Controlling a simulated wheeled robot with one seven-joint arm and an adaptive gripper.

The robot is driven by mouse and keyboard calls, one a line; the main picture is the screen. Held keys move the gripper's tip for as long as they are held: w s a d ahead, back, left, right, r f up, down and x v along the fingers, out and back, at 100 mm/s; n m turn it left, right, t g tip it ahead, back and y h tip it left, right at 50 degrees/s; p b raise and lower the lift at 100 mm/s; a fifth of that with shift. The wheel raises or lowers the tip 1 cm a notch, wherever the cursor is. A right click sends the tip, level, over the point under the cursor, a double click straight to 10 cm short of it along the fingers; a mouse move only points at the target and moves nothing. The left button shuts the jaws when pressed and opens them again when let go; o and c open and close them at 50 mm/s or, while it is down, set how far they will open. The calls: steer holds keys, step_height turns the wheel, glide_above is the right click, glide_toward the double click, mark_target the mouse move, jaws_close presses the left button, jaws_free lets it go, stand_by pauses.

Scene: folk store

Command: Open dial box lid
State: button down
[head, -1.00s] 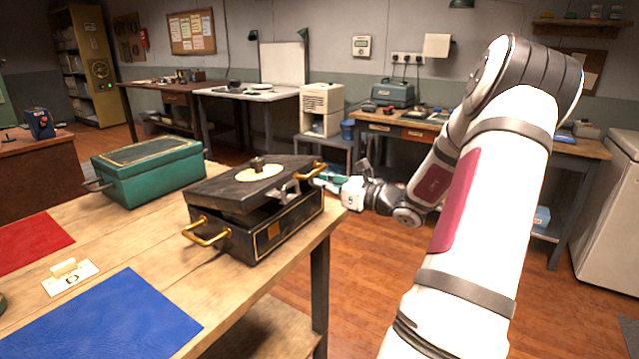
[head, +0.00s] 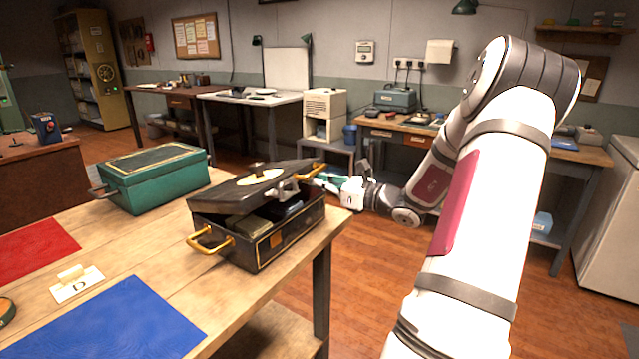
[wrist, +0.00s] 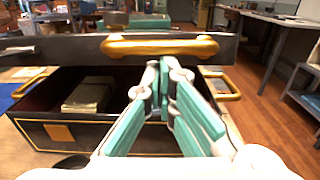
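The dial box (head: 262,245) is a black box with gold trim near the right edge of the wooden table. Its black lid (head: 222,197), with a dial on a cream disc (head: 258,177), is tilted up on the side facing my gripper. In the wrist view, the lid's edge (wrist: 60,47) and its gold handle (wrist: 160,47) span the top, above the open box (wrist: 100,132). My gripper (wrist: 168,66) has its teal-padded fingers together, tips just under the handle at the lid's edge. Nothing shows between them. Exact contact is hard to tell. It also appears in the head view (head: 322,179).
A grey-brown block (wrist: 88,95) lies inside the box. A green box (head: 155,178) stands to its left on the table (head: 185,245). Red (head: 35,250) and blue (head: 110,325) mats and a card lie in front. Open floor (head: 370,285) lies right of the table.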

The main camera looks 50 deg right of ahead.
steer(key=shift+w+r+p, duration=0.2)
steer(key=shift+r+p, duration=0.3)
steer(key=shift+r, duration=0.15)
steer(key=shift+w+r+p, duration=0.15)
steer(key=shift+r+p, duration=0.3)
steer(key=shift+r, duration=0.3)
steer(key=shift+w+r+p, duration=0.25)
steer(key=shift+r+p, duration=0.15)
steer(key=shift+r, duration=0.15)
steer(key=shift+w+r+p, duration=0.25)
steer(key=shift+r+p, duration=0.15)
steer(key=shift+r, duration=0.15)
steer(key=shift+w+a+r+p, duration=0.1)
steer(key=shift+w+r+p, duration=0.25)
steer(key=shift+r, duration=0.2)
steer(key=shift+w+r+p, duration=0.25)
steer(key=shift+r+p, duration=0.15)
steer(key=shift+r, duration=0.15)
